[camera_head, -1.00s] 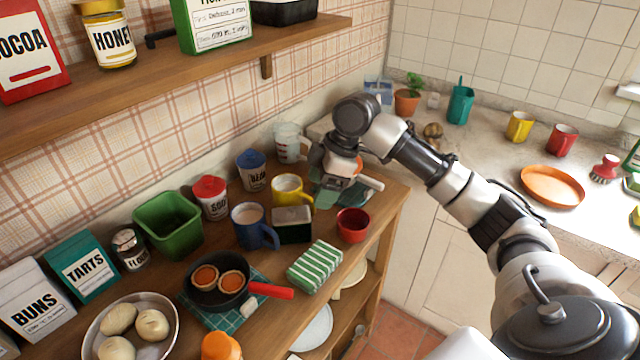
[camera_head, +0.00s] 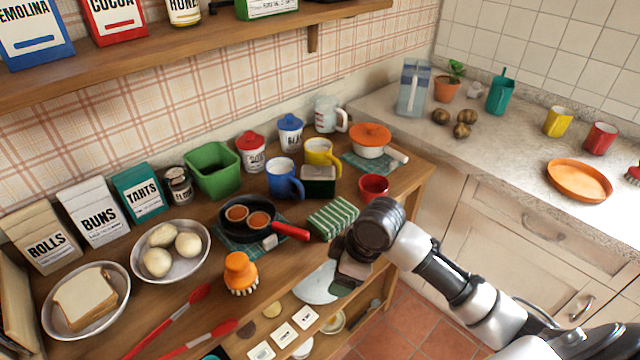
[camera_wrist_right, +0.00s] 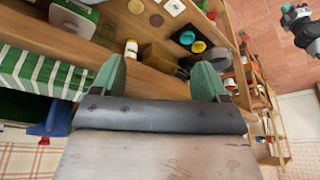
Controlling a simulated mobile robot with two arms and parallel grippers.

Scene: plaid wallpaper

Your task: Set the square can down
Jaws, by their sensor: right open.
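The square can (camera_head: 318,187), dark green with a pale top, stands upright on the wooden worktop (camera_head: 205,262). It is between the blue mug (camera_head: 282,182) and the red cup (camera_head: 373,187), just in front of the yellow mug (camera_head: 322,153). My right gripper (camera_head: 347,286) is in front of the worktop's front edge, apart from the can. In the right wrist view its two green fingertips (camera_wrist_right: 160,78) are spread wide with nothing between them. A dark green surface at that view's left edge may be the can.
A striped green-and-white packet (camera_head: 333,219) lies in front of the can. A black pan (camera_head: 247,222) with a red handle is to its left. An orange-lidded pot (camera_head: 370,138) stands behind right. Shelves with plates and small items are below the worktop.

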